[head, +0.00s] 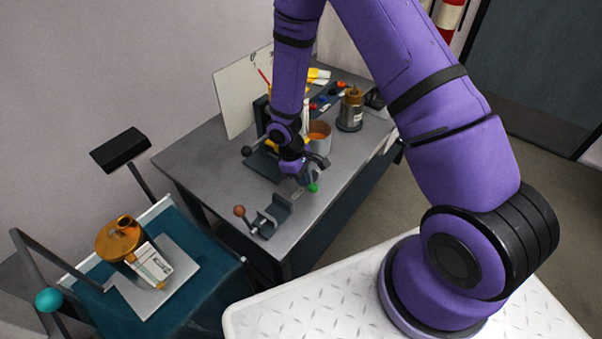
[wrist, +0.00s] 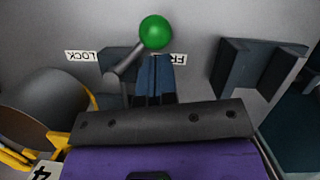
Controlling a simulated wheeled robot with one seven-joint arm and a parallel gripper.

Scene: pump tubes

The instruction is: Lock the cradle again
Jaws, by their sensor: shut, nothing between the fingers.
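The lever with a green ball (head: 313,188) stands on the grey bench, right by my gripper (head: 307,177). In the wrist view, the green ball (wrist: 156,32) tops a grey arm slanting up from a dark block. The ball is on the side of the label starting "FR" (wrist: 178,59), away from the "LOCK" label (wrist: 80,56); both labels look flipped. My shut, empty fingers (wrist: 155,75) are just below the ball; I cannot tell if they touch it. The grey cradle (head: 272,215) is an open-topped block nearby, also in the wrist view (wrist: 235,68).
A brown-ball lever (head: 239,210) stands beside the cradle. A cup with orange inside (head: 318,135) and a brown-topped bottle (head: 351,108) stand behind my gripper. A copper-coloured pump part (head: 118,240) sits on the teal cart at left. The bench's front right is clear.

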